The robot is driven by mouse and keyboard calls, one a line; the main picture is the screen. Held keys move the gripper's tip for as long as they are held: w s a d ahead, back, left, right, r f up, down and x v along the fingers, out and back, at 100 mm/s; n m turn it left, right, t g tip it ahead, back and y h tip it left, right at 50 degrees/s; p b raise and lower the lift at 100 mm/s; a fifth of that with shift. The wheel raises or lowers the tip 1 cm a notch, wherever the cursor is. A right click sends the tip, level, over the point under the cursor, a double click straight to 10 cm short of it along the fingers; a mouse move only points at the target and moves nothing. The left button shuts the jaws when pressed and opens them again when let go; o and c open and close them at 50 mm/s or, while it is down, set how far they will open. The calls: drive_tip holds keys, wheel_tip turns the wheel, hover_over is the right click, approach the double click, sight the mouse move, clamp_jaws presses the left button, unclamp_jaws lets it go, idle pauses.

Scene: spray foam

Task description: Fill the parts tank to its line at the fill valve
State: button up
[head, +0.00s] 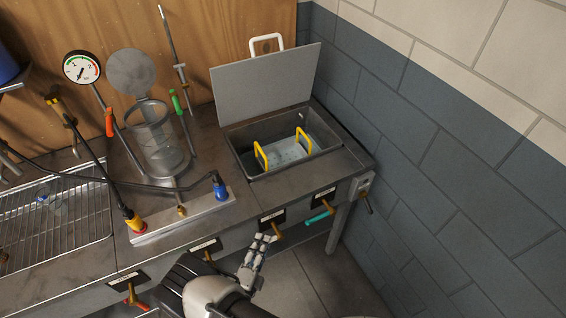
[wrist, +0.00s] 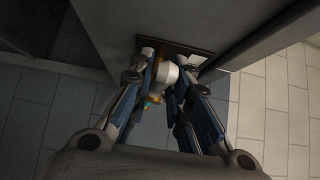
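The parts tank (head: 237,148) is set into the bench at the right, its grey lid (head: 265,86) raised. A basket with yellow handles (head: 262,156) sits inside; I cannot make out a fill line or the liquid level. Several brass valves are on the bench front, under black plates with unreadable labels. My gripper (head: 268,239) is at the brass valve (head: 278,231) below the tank's left end. In the wrist view my gripper (wrist: 165,60) has its fingers on either side of a pale and brass valve part (wrist: 165,75); contact is unclear.
A valve with a teal handle (head: 318,217) is just right of my gripper. A red-handled valve (head: 134,301) is at the lower left. A glass cylinder (head: 158,140), a gauge (head: 81,67) and a wire rack (head: 55,221) are on the bench. A block wall closes the right side.

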drive_tip(key=c, duration=0.3)
